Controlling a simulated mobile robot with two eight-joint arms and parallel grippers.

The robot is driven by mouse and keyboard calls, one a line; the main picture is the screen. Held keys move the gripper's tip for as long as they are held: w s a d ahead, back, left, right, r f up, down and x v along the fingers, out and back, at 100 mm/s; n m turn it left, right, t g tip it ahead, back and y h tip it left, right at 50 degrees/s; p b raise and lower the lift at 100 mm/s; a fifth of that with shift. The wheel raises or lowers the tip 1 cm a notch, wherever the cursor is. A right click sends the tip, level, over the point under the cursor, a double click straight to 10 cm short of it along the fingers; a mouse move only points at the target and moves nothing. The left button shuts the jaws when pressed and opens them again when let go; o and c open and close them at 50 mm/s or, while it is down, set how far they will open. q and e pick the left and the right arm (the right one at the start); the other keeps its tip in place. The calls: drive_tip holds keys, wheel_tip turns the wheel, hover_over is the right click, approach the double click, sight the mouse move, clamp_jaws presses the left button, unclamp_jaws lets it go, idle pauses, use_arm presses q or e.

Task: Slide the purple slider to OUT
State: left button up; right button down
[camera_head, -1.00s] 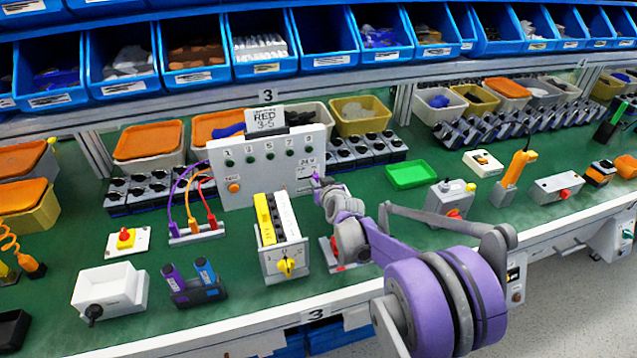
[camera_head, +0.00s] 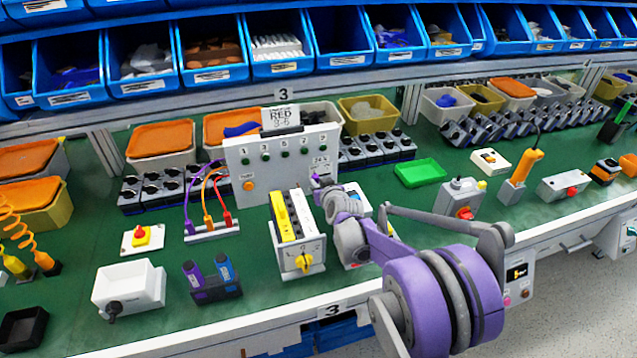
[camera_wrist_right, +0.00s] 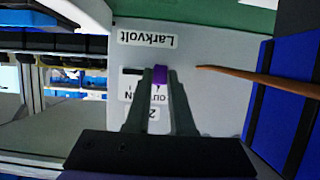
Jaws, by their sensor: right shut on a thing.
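The purple slider (camera_wrist_right: 160,76) shows in the right wrist view on a pale grey panel face (camera_wrist_right: 190,110). My right gripper (camera_wrist_right: 160,71) is shut on it, one finger at each side. A dark slot shows left of the slider. An OUT/IN label, upside down in this view, lies below the slot and is partly covered by a finger. In the head view my right gripper (camera_head: 317,180) is at the lower right of the numbered panel box (camera_head: 270,165). My left gripper is not in view.
A yellow-and-white switch module (camera_head: 298,240) stands in front of the panel box, close to my right wrist. Purple, orange and red cables (camera_head: 205,190) plug in at its left. An orange rod or cable (camera_wrist_right: 270,80) passes right of the fingers in the wrist view.

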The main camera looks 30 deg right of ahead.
drive_tip(key=shift+a, duration=0.2)
drive_tip(key=c, duration=0.8)
unclamp_jaws()
drive_tip(key=shift+w+a, duration=0.1)
drive_tip(key=shift+o, duration=0.2)
drive_tip(key=shift+s+r, duration=0.1)
drive_tip(key=shift+s, duration=0.2)
drive_tip(key=p+v, duration=0.1)
drive_tip(key=v, duration=0.9)
drive_tip(key=shift+s, duration=0.25)
